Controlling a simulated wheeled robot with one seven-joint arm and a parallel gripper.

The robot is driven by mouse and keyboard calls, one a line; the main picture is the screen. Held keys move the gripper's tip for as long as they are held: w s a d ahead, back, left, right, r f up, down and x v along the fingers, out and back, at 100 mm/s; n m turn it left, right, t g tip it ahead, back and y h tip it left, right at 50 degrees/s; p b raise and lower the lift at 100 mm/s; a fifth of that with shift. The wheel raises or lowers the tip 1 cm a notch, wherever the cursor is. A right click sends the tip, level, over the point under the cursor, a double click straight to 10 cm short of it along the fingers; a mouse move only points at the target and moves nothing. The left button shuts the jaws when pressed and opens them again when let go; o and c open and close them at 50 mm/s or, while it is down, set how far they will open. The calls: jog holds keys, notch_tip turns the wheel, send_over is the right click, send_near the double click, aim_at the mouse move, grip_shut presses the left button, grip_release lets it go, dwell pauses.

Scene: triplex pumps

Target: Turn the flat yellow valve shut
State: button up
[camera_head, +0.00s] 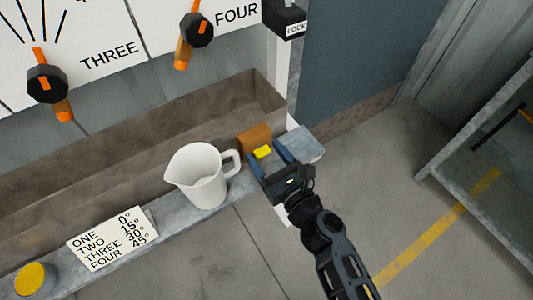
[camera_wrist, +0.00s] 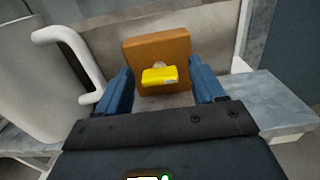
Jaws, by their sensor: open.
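The flat yellow valve (camera_head: 263,152) sits on the front of an orange-brown block (camera_head: 254,137) at the right end of the trough ledge. In the wrist view the yellow valve (camera_wrist: 159,76) lies roughly level on a pale round stem, in front of the brown block (camera_wrist: 157,50). My gripper (camera_head: 270,160) is open, with its blue fingers on either side of the valve. In the wrist view my gripper (camera_wrist: 160,92) has a gap between each finger and the valve, and it holds nothing.
A white jug (camera_head: 203,178) stands close left of my gripper; its handle (camera_wrist: 72,50) is near the left finger. A card (camera_head: 112,238) and a yellow-topped knob (camera_head: 36,278) are further left. Black-orange dials (camera_head: 47,84) hang above. Floor to the right is clear up to a shelf (camera_head: 485,160).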

jog(key=shift+w, duration=0.1)
jog(key=shift+c, duration=0.5)
jog(key=c, duration=1)
jog(key=shift+o, duration=0.2)
jog(key=shift+f, duration=0.1)
jog(key=n+b, duration=0.2)
jog(key=n, duration=0.1)
jog(key=shift+a+f+n+b, duration=0.1)
jog(key=shift+n+b, duration=0.2)
jog(key=shift+n, duration=0.1)
jog(key=n+b, duration=0.3)
jog(key=n, duration=0.2)
jog(key=n+b, duration=0.2)
jog(key=n, duration=0.3)
jog(key=shift+a+f+b, duration=0.1)
jog(key=shift+b, duration=0.25)
jog(key=shift+n+b, duration=1.15)
jog(key=shift+n, duration=0.95)
